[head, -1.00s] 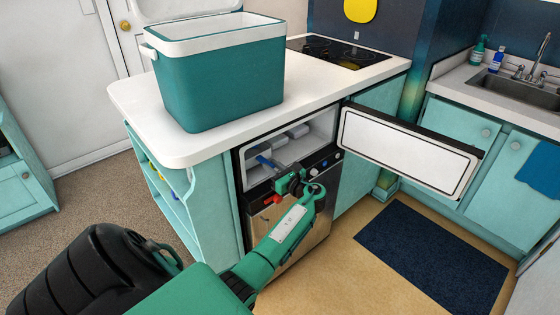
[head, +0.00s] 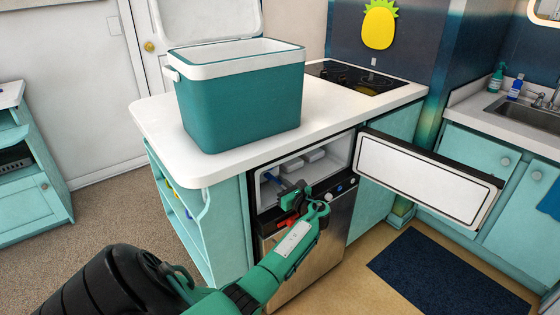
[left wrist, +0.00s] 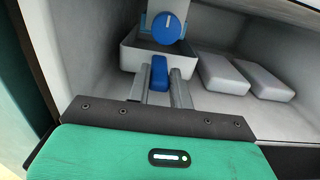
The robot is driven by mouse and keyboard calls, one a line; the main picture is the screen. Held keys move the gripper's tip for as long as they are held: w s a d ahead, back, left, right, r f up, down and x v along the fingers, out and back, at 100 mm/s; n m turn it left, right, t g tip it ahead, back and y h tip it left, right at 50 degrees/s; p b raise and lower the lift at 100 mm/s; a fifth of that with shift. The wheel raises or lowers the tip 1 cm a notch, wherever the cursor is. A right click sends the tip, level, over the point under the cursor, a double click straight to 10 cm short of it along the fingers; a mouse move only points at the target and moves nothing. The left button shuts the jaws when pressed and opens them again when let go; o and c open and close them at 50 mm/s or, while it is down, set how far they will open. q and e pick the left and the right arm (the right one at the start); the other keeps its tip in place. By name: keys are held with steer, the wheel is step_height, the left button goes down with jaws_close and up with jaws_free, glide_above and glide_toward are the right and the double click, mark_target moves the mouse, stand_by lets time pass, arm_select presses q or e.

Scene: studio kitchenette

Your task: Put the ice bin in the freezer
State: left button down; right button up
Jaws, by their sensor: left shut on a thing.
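The freezer (head: 343,150) is the small compartment under the counter, with its white-lined door (head: 425,178) swung open to the right. My left gripper (head: 281,187) is at the left part of its opening. In the left wrist view its two fingers (left wrist: 160,88) are shut on a blue grip at the front of a pale grey ice bin (left wrist: 131,58). The bin is inside the freezer, at the left, and looks level. In the head view only a blue bit of it shows clearly past my gripper. Its contact with the freezer floor is hard to tell. My right gripper is not in view.
Two pale packs (left wrist: 222,74) lie on the freezer floor right of the bin. A blue dial (left wrist: 168,28) is above and behind the bin. A teal cooler (head: 242,105) with its lid up stands on the white counter (head: 170,150). A dark blue mat (head: 450,275) lies on the floor.

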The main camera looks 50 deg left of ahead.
arm_select(q)
steer(key=shift+f+b, duration=0.45)
steer(key=shift+f, duration=0.4)
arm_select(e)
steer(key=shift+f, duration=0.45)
arm_select(q)
steer(key=c, duration=1.2)
jaws_free()
steer(key=shift+o, duration=0.2)
steer(key=s+d+p, duration=0.1)
steer(key=d, duration=1.3)
steer(key=shift+f, duration=0.15)
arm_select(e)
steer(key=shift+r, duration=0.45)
arm_select(q)
steer(key=shift+a, duration=0.1)
